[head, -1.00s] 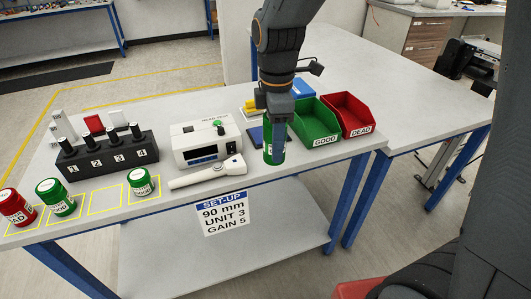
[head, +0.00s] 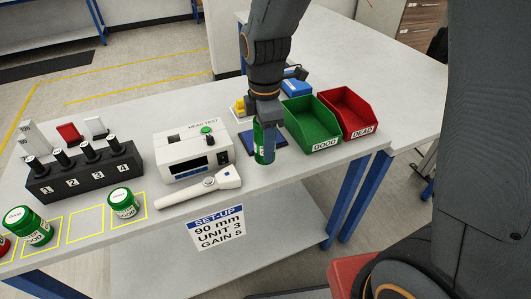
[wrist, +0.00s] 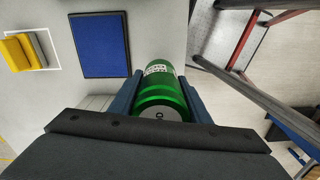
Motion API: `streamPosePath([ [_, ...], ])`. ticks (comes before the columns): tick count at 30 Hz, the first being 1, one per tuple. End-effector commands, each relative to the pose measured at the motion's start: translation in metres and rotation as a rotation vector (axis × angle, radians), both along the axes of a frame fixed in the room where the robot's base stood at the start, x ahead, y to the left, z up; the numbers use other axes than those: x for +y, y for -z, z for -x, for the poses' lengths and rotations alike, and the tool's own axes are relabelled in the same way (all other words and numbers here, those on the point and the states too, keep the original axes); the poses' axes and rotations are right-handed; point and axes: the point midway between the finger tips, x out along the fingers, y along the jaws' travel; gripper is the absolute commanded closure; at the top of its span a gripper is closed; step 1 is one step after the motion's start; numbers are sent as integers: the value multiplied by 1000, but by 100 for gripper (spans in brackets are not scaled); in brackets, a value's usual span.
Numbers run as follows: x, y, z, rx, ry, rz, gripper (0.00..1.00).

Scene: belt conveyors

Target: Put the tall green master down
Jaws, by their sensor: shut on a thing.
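My gripper (head: 265,127) is shut on a tall green master (head: 261,156), a green cylinder with a white label. It is upright near the table's front edge, just left of the green GOOD bin; I cannot tell whether its base touches the table. In the wrist view the green master (wrist: 159,92) lies between both fingers, its grey end towards me. Yellow-outlined squares mark the table's front left. One square (head: 86,224) is empty. A green canister (head: 124,204) stands in the square right of it, and another (head: 28,227) stands to its left.
The GOOD bin (head: 322,143) and red DEAD bin (head: 363,131) stand to the right. A blue pad (wrist: 100,43) lies beside the held master. A white tester (head: 190,150), a white handheld tool (head: 200,190) and a black numbered block (head: 85,177) stand to the left.

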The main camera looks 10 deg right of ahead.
Motion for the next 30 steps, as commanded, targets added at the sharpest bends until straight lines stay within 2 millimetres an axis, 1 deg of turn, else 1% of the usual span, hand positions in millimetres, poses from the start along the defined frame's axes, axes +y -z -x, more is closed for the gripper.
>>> streamPosePath([
  [2, 0, 5, 0, 1, 0, 0, 93],
  [9, -2, 35, 1, 3, 3, 0, 93],
  [12, -2, 41, 0, 1, 4, 0, 93],
  [24, -2, 46, -1, -1, 5, 0, 93],
  [25, -2, 46, 0, 0, 5, 0, 55],
  [28, -2, 46, 0, 0, 5, 0, 38],
  [30, -2, 45, 0, 0, 5, 0, 38],
])
